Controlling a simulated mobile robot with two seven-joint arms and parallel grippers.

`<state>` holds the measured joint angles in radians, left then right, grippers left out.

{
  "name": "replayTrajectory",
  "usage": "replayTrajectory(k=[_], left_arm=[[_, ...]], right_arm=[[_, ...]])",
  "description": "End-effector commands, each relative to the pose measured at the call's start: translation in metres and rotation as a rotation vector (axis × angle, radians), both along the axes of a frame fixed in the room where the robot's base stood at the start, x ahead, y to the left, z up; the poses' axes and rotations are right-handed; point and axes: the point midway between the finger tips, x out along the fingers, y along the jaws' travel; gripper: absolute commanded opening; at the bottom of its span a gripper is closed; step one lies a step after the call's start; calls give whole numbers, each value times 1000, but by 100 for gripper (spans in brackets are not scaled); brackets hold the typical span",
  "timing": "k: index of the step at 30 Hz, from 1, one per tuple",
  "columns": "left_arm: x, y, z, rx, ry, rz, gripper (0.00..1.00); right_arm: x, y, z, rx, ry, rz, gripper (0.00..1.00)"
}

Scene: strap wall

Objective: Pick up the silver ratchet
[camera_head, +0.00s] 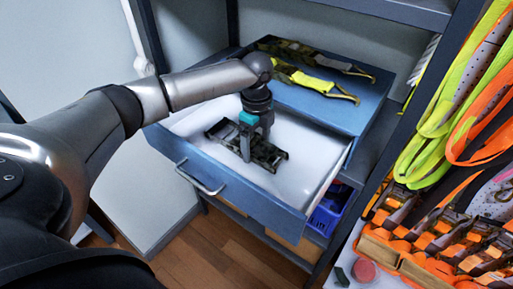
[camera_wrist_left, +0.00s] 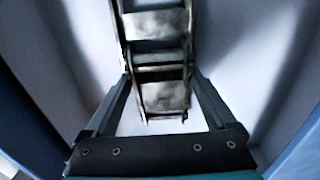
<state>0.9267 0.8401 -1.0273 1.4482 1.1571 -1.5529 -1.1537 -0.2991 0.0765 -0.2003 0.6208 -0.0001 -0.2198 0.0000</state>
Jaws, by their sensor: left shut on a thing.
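The silver ratchet (camera_head: 264,153) is a dark metallic buckle-like piece inside the open blue drawer (camera_head: 240,196) in the head view. In the left wrist view the ratchet (camera_wrist_left: 160,65) runs up the middle of the picture, its near end between the two fingers. My left gripper (camera_head: 246,152) reaches down into the drawer and is shut on the ratchet. It also shows in the left wrist view (camera_wrist_left: 160,105), a finger on each side of the ratchet. I cannot tell whether the ratchet is clear of the drawer floor. My right gripper is not in view.
Two more ratchets with straps, one dark (camera_head: 312,56) and one yellow (camera_head: 312,81), lie on the blue cabinet top behind the drawer. Orange and yellow straps (camera_head: 470,110) hang at the right. A blue bin (camera_head: 328,214) sits below. The drawer walls surround my gripper.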

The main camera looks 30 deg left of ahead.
Motion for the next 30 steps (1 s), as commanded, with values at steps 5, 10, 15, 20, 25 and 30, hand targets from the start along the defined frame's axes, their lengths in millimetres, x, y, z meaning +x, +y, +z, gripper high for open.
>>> replayTrajectory(k=[5, 10, 15, 20, 25, 30], left_arm=[[0, 0, 1, 0, -1, 0, 22], [0, 0, 1, 0, -1, 0, 3], [2, 0, 3, -1, -6, 1, 0], [2, 0, 3, -1, -6, 1, 0], [2, 0, 8, -1, -6, 1, 0], [3, 0, 26, -2, -9, 1, 0]], right_arm=[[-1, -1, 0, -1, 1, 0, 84], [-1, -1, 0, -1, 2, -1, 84], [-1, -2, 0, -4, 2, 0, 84], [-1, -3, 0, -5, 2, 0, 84], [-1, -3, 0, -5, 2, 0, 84], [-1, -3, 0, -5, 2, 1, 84]])
